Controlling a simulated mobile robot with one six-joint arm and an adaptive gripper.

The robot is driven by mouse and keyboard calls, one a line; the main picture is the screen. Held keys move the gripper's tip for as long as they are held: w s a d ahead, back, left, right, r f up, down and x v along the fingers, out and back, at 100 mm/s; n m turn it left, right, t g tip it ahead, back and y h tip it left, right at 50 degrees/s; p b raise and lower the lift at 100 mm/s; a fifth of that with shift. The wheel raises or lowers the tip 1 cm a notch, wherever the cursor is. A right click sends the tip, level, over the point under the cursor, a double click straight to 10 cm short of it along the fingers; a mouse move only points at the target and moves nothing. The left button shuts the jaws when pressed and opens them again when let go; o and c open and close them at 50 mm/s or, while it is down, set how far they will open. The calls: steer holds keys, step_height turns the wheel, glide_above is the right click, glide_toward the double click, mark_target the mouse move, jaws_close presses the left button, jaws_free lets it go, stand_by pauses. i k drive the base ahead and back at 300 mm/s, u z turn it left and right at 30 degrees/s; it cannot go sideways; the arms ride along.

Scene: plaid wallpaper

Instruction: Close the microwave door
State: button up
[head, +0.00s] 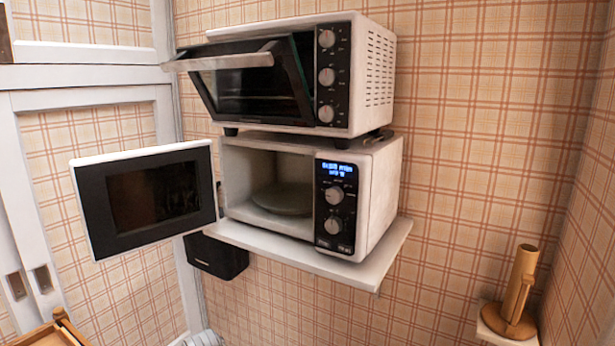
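The microwave (375,200) is a white box with a black control panel, two knobs and a lit blue display. It stands on a white wall shelf. Its door (145,196), black with a white edge and a dark window, is swung wide open to the left, well away from the body. The cavity is exposed, and a round plate (284,198) lies on its floor. My gripper is not in this view.
A white toaster oven (372,75) sits on top of the microwave, its glass door (250,80) tilted partly open. A black box (216,256) is below left of the shelf (350,270). A wooden holder (518,290) stands at the right on a small ledge. Open space lies in front of the microwave.

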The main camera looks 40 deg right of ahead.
mark_target(140, 198)
steer(key=u, duration=0.05)
steer(key=i, duration=0.6)
steer(key=z, duration=0.95)
steer(key=k, duration=0.75)
steer(key=u, duration=0.5)
